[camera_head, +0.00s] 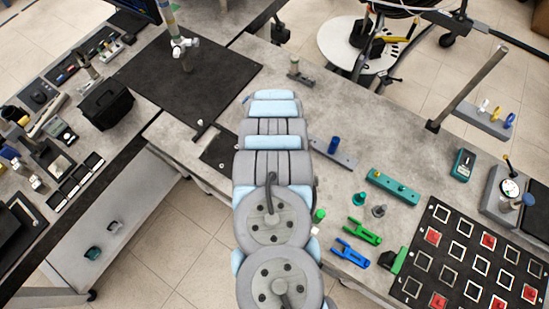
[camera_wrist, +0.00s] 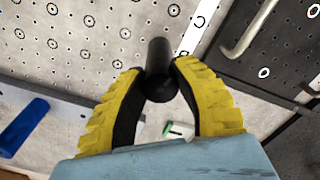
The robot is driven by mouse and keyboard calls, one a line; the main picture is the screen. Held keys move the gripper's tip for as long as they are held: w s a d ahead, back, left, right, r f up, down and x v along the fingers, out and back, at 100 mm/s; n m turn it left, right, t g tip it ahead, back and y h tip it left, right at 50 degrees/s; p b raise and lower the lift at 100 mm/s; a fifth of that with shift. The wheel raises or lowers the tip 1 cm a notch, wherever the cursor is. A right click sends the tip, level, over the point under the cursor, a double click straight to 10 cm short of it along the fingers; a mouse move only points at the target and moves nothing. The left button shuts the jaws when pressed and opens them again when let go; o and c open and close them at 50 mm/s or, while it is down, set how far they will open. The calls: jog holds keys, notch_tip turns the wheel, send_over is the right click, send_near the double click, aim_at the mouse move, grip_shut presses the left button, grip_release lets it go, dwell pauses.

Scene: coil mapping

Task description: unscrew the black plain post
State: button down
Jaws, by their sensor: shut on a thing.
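The black plain post (camera_wrist: 158,58) is a smooth dark cylinder with a rounded end, seen nearly end-on in the wrist view. My gripper (camera_wrist: 158,76) has yellow ribbed fingers with black inner pads, one on each side of the post, and is shut on it. Where the post meets its base is hidden in the wrist view. In the head view my own arm covers the gripper, and I cannot make out the black post there.
A blue post (camera_head: 333,145) stands on a grey bar (camera_head: 347,159) right of my arm; it also shows in the wrist view (camera_wrist: 24,125). A metal handle (camera_wrist: 247,32) is close on the right. A teal block (camera_head: 393,187) and a black grid board (camera_head: 470,260) lie farther right.

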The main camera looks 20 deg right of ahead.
jog(key=n, duration=0.5)
jog(key=shift+n, duration=0.4)
jog(key=c, duration=0.8)
grip_release()
